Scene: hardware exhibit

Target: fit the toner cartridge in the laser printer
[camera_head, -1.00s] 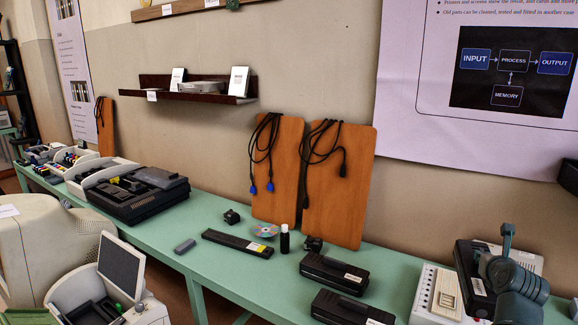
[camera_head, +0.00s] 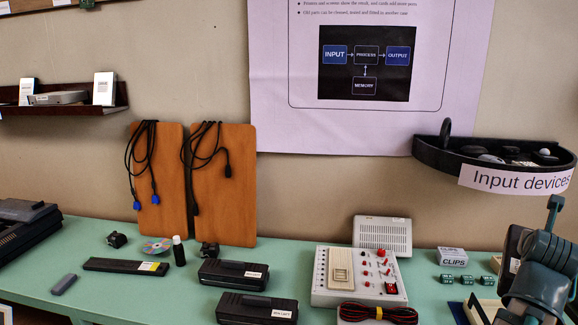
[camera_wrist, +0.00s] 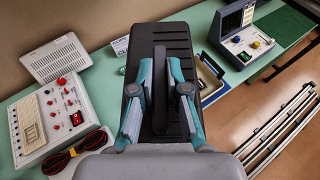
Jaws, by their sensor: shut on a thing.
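My gripper (camera_wrist: 161,92) is shut on the raised handle of a long black cartridge (camera_wrist: 150,33), seen in the wrist view. The cartridge is above the green bench, with its ribbed top facing the camera; its underside is hidden. In the head view, my teal wrist covers most of it, and a dark edge (camera_head: 511,247) shows at the right. Two similar black cartridges with white labels lie on the bench, one farther back (camera_head: 234,275) and one nearer (camera_head: 256,307). I cannot make out which machine is the laser printer; a dark machine (camera_head: 25,228) is cut off at the left edge.
Near the held cartridge are a white control box (camera_head: 360,277) with red knobs, a coiled red-black cable (camera_head: 376,313), CLIPS boxes (camera_head: 452,257) and a tray (camera_wrist: 209,77). The "Input devices" shelf (camera_head: 432,158) juts from the wall above.

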